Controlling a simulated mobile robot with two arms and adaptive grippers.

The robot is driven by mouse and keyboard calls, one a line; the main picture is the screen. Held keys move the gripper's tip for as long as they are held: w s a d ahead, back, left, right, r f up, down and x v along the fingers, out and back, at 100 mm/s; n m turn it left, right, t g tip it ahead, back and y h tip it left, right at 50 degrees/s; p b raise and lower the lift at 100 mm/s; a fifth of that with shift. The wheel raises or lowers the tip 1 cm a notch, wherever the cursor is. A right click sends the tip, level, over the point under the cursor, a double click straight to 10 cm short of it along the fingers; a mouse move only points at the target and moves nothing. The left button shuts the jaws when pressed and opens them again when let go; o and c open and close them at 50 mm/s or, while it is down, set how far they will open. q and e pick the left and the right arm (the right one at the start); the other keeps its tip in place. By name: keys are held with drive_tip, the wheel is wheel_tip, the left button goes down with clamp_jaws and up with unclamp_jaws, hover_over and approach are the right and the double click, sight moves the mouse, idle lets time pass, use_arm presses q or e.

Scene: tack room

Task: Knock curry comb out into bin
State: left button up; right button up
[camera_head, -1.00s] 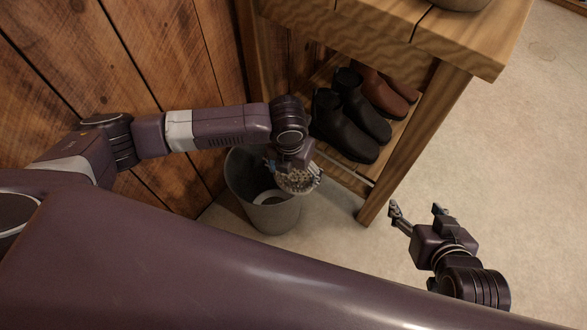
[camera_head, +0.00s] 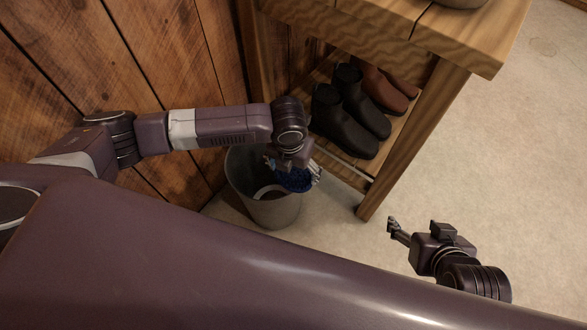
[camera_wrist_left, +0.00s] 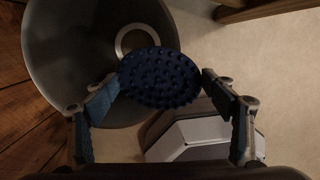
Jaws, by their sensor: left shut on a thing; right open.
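The curry comb (camera_head: 294,181) is a round, dark blue disc. In the left wrist view its studded face (camera_wrist_left: 160,77) shows between the two fingers. My left gripper (camera_head: 292,172) is shut on it and holds it over the right part of the bin's mouth in the head view. The bin (camera_head: 272,211) is a grey round bucket on the floor; it fills the upper left of the left wrist view (camera_wrist_left: 60,70). A pale ring shows inside it. My right gripper (camera_head: 414,230) is open and empty above the floor at the right.
A wooden bench (camera_head: 420,140) stands just right of the bin, with black boots (camera_head: 345,120) and brown boots (camera_head: 385,92) on its lower shelf. A plank wall (camera_head: 150,60) is behind my left arm. The floor at right is clear.

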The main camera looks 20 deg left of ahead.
use_arm(q)
drive_tip(key=shift+r+p, duration=0.65)
wheel_tip(320, 180, up, 2)
drive_tip(key=shift+r+p, duration=0.1)
drive_tip(key=shift+p, duration=1.1)
drive_tip(key=shift+r+p, duration=0.15)
drive_tip(key=shift+p, duration=0.15)
use_arm(e)
drive_tip(key=s+d+f+g+h, duration=0.1)
drive_tip(key=s+d+f+g, duration=0.1)
drive_tip(key=s, duration=0.5)
drive_tip(key=shift+f+g, duration=0.85)
drive_tip(key=shift+g, duration=0.15)
drive_tip(key=shift+d, duration=0.1)
